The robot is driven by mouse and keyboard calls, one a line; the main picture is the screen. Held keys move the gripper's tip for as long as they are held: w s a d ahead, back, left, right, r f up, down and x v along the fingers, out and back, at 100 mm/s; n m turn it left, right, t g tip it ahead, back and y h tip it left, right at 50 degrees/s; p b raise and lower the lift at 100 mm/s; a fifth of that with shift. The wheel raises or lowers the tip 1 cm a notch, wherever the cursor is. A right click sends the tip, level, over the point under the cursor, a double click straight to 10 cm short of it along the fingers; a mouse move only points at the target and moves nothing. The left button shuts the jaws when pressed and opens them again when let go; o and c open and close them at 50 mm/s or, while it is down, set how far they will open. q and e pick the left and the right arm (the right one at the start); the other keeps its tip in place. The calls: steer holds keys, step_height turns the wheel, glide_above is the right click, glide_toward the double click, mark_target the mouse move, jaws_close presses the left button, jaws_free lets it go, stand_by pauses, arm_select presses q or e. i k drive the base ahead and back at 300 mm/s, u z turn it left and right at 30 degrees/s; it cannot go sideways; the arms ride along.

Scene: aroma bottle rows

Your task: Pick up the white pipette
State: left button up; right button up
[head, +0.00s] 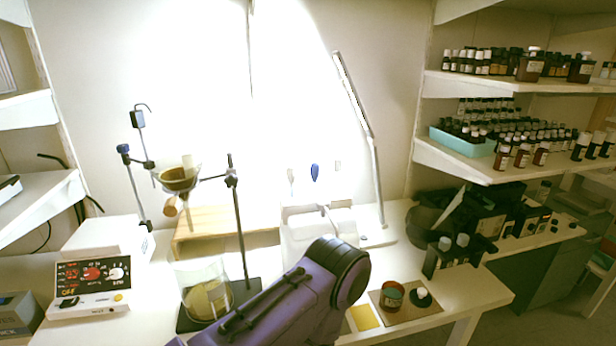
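A white stand (318,228) stands on the table behind my purple arm. Several upright pipette-like tops show over it. One is dark blue (314,172). A pale top (291,176), whitish, is at its left, and another pale top (338,164) is at its right. They are small and washed out by the bright wall, so I cannot tell which is the white pipette. My purple arm reaches up from the bottom of the view and covers the stand's lower front. Neither gripper shows.
A metal rod stand (238,225) and a glass beaker (205,289) with yellowish contents are left of my arm. A lamp arm (362,120) rises behind. A small board (408,311) with a jar (392,294) lies right. Dark bottles fill the shelves at right.

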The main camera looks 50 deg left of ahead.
mark_target(291, 172)
steer(key=u, duration=1.55)
